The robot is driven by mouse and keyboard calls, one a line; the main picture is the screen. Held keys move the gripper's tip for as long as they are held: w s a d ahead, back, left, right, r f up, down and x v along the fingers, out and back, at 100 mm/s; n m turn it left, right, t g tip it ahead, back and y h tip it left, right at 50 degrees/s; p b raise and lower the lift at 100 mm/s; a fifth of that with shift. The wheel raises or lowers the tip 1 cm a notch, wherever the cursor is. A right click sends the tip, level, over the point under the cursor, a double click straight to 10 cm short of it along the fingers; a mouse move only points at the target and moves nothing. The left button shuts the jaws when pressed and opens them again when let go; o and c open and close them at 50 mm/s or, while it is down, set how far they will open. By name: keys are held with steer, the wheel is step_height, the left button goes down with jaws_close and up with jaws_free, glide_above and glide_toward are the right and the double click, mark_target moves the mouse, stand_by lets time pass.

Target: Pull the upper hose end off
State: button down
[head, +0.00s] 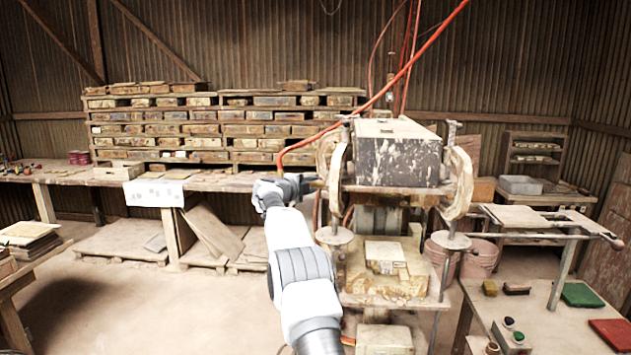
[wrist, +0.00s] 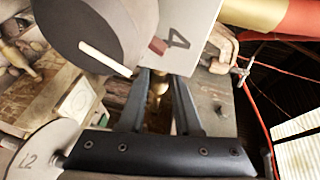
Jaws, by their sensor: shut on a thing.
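The orange-red hose (head: 385,88) comes down from the upper right, passes in front of the press top and bends down on its left to my gripper (head: 285,187). In the wrist view, the two dark fingers of my gripper (wrist: 160,78) are shut about a brass-coloured piece (wrist: 157,92), which I take as the upper hose end. The joint behind it is mostly hidden by the fingers, a white plate marked 4 (wrist: 187,38) and a large grey round part (wrist: 95,30). I cannot tell whether the hose end is still seated.
The press (head: 397,155) stands just right of my gripper, with its curved side arms and a lower block (head: 385,258). A workbench (head: 225,181) with racks of tiles runs along the back wall. A table with red and green plates (head: 580,295) stands at the right.

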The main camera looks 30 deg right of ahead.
steer(key=shift+w+a, duration=0.15)
steer(key=shift+a, duration=0.05)
steer(key=c, duration=0.7)
jaws_free()
steer(key=shift+a, duration=0.1)
steer(key=shift+o, duration=0.5)
steer(key=shift+s+a+b, duration=0.35)
steer(key=shift+a+b, duration=0.05)
steer(key=shift+b, duration=0.4)
steer(key=b+v, duration=0.5)
steer(key=v, duration=1.1)
steer(key=shift+r, duration=0.15)
